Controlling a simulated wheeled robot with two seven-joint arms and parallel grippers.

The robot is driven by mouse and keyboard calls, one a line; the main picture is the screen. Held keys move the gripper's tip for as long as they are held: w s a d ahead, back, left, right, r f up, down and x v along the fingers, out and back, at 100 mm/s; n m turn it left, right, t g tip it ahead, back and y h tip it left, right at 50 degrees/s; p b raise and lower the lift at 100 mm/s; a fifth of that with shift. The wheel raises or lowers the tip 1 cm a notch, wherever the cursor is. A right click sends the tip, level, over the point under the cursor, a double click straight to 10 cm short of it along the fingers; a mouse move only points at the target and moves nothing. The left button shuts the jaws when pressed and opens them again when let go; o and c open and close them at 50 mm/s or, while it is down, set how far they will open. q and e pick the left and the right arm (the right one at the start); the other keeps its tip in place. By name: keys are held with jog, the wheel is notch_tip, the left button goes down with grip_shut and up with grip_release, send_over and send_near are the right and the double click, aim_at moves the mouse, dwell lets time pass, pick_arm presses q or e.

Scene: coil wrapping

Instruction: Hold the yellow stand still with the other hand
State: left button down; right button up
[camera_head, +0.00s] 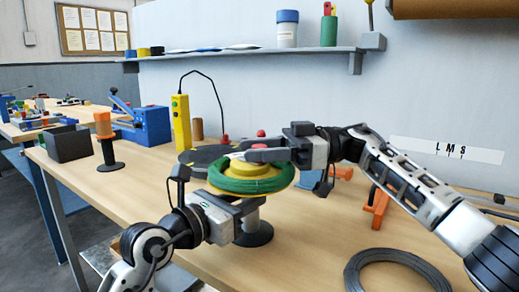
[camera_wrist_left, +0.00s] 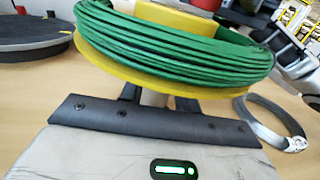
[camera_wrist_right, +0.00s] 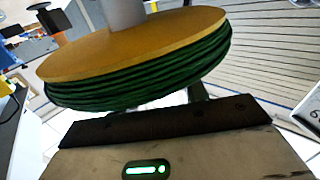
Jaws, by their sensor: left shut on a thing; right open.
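The yellow stand (camera_head: 286,172) is upright on the wooden table, with a yellow flange and hub on a post above a dark round base (camera_head: 256,235). A green coil (camera_head: 247,185) is wound around it and also shows in the left wrist view (camera_wrist_left: 180,45). My left gripper (camera_wrist_left: 155,98) is shut on the post just below the flange. My right gripper (camera_head: 262,156) is open at the top of the coil. In the right wrist view, the flange (camera_wrist_right: 150,42) and green coil (camera_wrist_right: 150,88) hide its fingertips, so contact is unclear.
A grey wire coil (camera_head: 398,272) lies at the front right of the table. Orange clamps (camera_head: 378,208) stand right of the stand. A yellow control box (camera_head: 181,122), a blue machine (camera_head: 150,124) and an orange-topped spool (camera_head: 104,135) stand at the left. A wall shelf (camera_head: 250,52) runs behind.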

jog(key=c, duration=0.9)
jog(key=shift+c, duration=0.2)
jog(key=shift+m+t, duration=0.3)
jog(key=shift+t, duration=0.2)
jog(key=m+t, duration=0.3)
jog(key=t, duration=0.2)
jog(key=m+t, duration=0.2)
jog(key=t, duration=0.1)
jog(key=shift+h, duration=0.4)
jog(key=m+t, duration=0.1)
jog(key=t+h, duration=0.1)
jog(key=m+t, duration=0.1)
jog(key=shift+s+a+r+m+t+h, duration=0.25)
jog(key=shift+a+m+t+h, duration=0.05)
jog(key=shift+t+h, duration=0.1)
jog(key=shift+w+d+m+t+h, duration=0.15)
jog(key=shift+m+t+h, duration=0.95)
jog(key=shift+m+t, duration=0.15)
jog(key=shift+f+t, duration=0.1)
jog(key=shift+t, duration=0.15)
